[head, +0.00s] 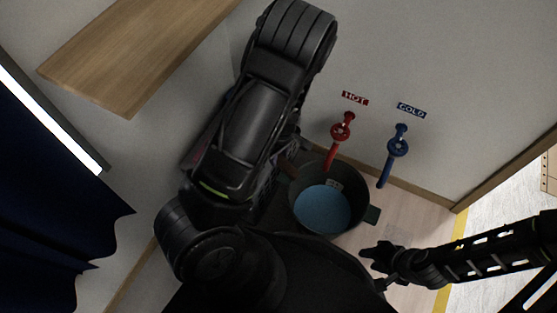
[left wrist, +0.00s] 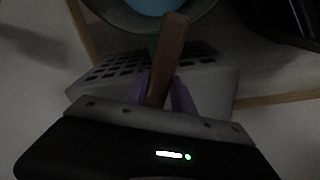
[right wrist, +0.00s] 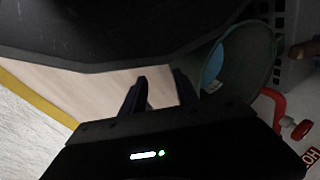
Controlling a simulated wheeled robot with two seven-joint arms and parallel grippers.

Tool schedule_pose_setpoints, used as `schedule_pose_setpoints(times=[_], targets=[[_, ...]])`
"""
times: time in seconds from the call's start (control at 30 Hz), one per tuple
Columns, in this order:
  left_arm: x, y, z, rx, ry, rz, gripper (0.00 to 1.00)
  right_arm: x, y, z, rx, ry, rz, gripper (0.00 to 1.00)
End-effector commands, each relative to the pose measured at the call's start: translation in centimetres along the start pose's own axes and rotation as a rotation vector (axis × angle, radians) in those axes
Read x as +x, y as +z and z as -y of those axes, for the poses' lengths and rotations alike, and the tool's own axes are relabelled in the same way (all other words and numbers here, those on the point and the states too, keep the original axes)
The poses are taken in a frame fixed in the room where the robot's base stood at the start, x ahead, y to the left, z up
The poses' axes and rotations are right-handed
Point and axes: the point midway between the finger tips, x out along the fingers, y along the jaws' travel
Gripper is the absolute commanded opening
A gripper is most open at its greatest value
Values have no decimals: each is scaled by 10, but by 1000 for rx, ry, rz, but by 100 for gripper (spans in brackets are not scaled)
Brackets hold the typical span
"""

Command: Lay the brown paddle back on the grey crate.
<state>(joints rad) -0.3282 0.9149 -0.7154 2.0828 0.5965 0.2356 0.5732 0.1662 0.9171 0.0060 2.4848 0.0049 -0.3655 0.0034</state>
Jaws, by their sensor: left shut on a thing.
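The brown paddle (left wrist: 169,55) is gripped between the fingers of my left gripper (left wrist: 163,90) in the left wrist view. Its far end points toward the bucket. The grey crate (left wrist: 215,85), with rows of slots, shows behind and below the paddle; I cannot tell whether they touch. A brown end of the paddle (right wrist: 304,49) also shows by the grey crate (right wrist: 292,70) in the right wrist view. In the head view my left arm hides most of this. My right gripper (right wrist: 158,95) is open and empty, over the floor.
A dark green bucket (head: 345,181) holding blue liquid (head: 321,209) stands by the wall. A red tap (head: 341,130) marked HOT and a blue tap (head: 397,146) marked COLD are above it. A wooden shelf (head: 135,55) and dark blue curtain (head: 50,210) are at left.

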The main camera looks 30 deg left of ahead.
Motion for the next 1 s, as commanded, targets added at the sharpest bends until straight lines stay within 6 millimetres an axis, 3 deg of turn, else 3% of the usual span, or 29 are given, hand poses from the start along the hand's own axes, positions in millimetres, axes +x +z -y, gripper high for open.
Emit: schedule_pose_setpoints(times=[0.1, 0.2, 0.53, 0.57, 0.8, 1.0], targets=[[22, 1, 1, -1, -1, 0, 0, 14, -2, -5, 2, 1, -6, 36], [32, 2, 1, -1, -1, 0, 0, 18, -2, -6, 2, 1, -9, 36], [32, 2, 0, 0, -1, 0, 0, 17, -3, -6, 2, 1, -10, 36], [32, 3, 0, 0, -1, 1, 33, 17, -3, -6, 2, 1, -10, 36], [32, 2, 0, 0, -1, 0, 52, 17, -2, -6, 2, 1, -10, 36], [31, 2, 0, 0, -1, 0, 52, 17, -2, -6, 2, 1, -10, 36]])
